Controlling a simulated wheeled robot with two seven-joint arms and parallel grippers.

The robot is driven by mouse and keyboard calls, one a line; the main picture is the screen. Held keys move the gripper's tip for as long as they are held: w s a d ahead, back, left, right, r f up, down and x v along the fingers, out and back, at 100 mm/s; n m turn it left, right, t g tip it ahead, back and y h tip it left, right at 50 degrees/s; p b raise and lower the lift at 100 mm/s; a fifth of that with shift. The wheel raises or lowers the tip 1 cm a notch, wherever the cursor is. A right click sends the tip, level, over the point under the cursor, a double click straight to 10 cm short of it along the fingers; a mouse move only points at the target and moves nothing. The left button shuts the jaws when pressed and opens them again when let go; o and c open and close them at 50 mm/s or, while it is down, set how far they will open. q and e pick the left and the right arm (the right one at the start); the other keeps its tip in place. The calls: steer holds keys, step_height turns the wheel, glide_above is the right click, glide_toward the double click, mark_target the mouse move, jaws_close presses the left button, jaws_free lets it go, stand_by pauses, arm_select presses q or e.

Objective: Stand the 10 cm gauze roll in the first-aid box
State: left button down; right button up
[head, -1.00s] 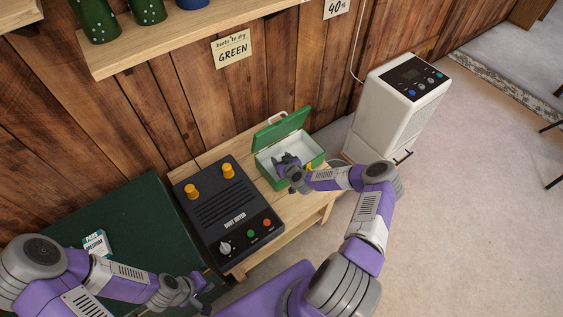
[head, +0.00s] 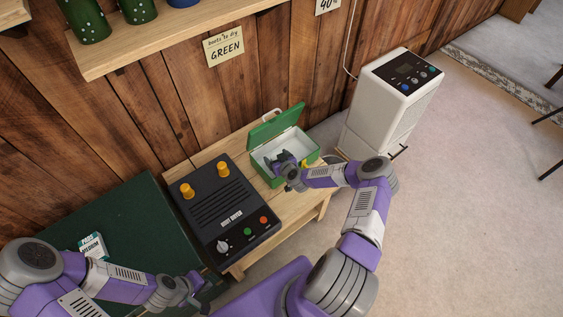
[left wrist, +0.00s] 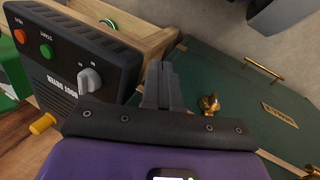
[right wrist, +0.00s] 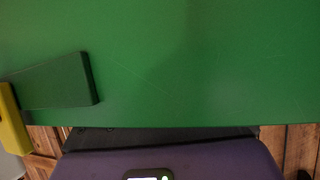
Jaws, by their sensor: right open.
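The first-aid box (head: 262,176) is green with a white inside, and its lid (head: 276,124) stands open towards the wall. My right gripper (head: 283,158) is open over the box, its dark fingers in front of the white inside. The right wrist view is mostly filled by a close green surface (right wrist: 190,60), seemingly the box, with a yellow catch (right wrist: 12,120) at left. I cannot make out the gauze roll; part of the box's inside is hidden by my gripper. My left gripper (left wrist: 160,82) is shut and empty, near the boot dryer and green trunk.
The black boot dryer (head: 232,200) with yellow pegs stands left of the box on the wooden bench (head: 303,212). A green trunk (head: 140,215) with a label card is further left. A white appliance (head: 390,100) stands to the right. A shelf (head: 170,38) overhangs behind.

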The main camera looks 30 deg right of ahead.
steer(key=p+v, duration=0.4)
steer(key=v, duration=0.7)
steer(key=shift+s+r, duration=0.2)
steer(key=shift+s, duration=0.1)
